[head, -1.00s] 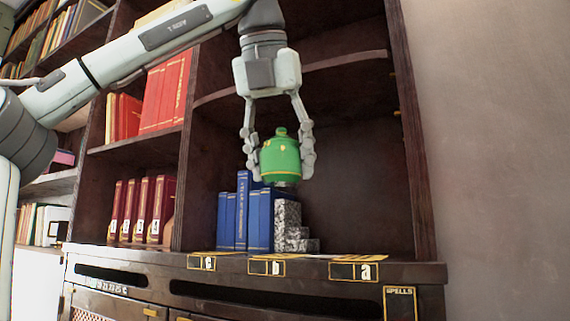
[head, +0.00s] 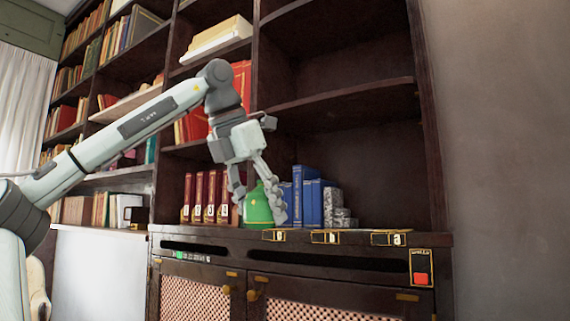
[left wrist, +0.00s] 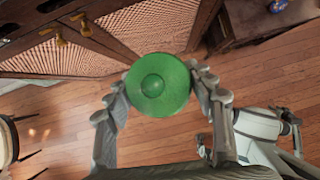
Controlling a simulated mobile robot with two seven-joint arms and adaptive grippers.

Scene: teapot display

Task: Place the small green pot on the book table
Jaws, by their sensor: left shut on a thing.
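The small green pot (head: 257,208) is held between the fingers of my left gripper (head: 262,203) in the head view. It is in front of the bookcase, just above the level of the cabinet ledge and left of the blue books. In the left wrist view the pot (left wrist: 158,85) shows from above with its round lid knob, between both fingers (left wrist: 160,92), with the wooden floor below it. I cannot make out a book table in these frames.
Blue books (head: 305,196) and grey stone steps (head: 337,210) stand on the bookcase shelf. Red numbered books (head: 205,197) stand to the left. Labels a, b and c lie along the ledge (head: 350,238). Cabinet doors (head: 310,297) are below. Open wooden floor (left wrist: 55,120) shows in the wrist view.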

